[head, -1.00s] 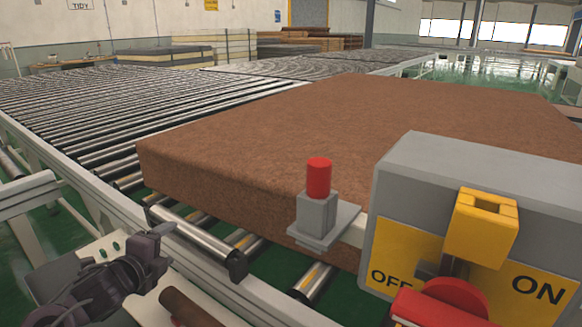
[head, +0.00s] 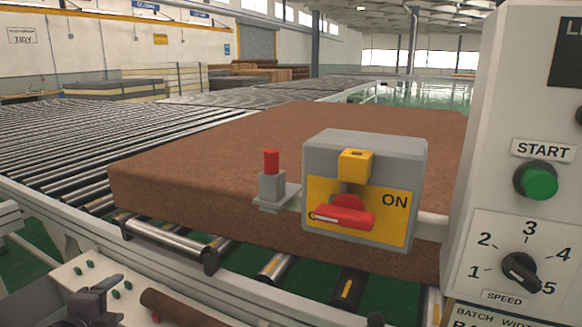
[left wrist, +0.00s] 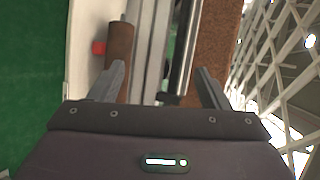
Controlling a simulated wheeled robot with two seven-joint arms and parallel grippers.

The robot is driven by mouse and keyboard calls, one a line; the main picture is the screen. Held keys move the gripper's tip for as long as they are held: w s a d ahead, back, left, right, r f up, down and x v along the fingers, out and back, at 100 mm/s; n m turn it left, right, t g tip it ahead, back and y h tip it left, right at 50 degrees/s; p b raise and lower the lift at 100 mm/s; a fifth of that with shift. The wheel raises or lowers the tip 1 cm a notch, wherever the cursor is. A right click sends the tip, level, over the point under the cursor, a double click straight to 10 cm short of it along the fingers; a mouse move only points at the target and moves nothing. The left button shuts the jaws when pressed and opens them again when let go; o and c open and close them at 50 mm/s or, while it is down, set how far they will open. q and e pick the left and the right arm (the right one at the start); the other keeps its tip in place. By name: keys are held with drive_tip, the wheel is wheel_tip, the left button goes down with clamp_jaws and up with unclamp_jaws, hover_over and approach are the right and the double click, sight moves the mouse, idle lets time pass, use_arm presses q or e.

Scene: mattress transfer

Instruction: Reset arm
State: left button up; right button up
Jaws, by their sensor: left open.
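My left gripper (left wrist: 160,90) is open in the left wrist view, its two fingers apart with nothing held between them. In the head view part of my left arm or gripper (head: 95,303) shows at the bottom left, beside a brown cylindrical handle (head: 178,304). That brown cylinder also shows beyond the left finger in the left wrist view (left wrist: 120,48). My right gripper is in neither view. A large brown mattress (head: 270,150) lies flat on the roller conveyor (head: 50,130).
A grey switch box (head: 400,160) with a red rotary handle (head: 345,216) and a red-topped post (head: 271,165) stand in front of the mattress. A white control panel (head: 480,180) with a green START button (head: 537,181) and speed dial (head: 521,271) rises at the right.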

use_arm(q)
drive_tip(key=s+d+f+n+g, duration=0.2)
drive_tip(key=s+f+n+g, duration=0.15)
drive_tip(key=f, duration=0.75)
drive_tip(key=s+d+f+n+g, duration=0.25)
drive_tip(key=f+n, duration=0.25)
drive_tip(key=f, duration=0.6)
drive_tip(key=s+d+f+n+g+h, duration=0.1)
drive_tip(key=s+d+f+n+g, duration=0.6)
drive_tip(key=s+d+f, duration=1.1)
drive_tip(key=s+a+f+p, duration=0.3)
drive_tip(key=s+f+p, duration=0.1)
drive_tip(key=s+p, duration=0.4)
drive_tip(key=s+a+f+p, duration=0.3)
drive_tip(key=s+p, duration=0.4)
drive_tip(key=s, duration=0.3)
drive_tip(key=shift+a+f+p, duration=0.35)
drive_tip(key=shift+a+f, duration=0.05)
drive_tip(key=shift+f, duration=0.1)
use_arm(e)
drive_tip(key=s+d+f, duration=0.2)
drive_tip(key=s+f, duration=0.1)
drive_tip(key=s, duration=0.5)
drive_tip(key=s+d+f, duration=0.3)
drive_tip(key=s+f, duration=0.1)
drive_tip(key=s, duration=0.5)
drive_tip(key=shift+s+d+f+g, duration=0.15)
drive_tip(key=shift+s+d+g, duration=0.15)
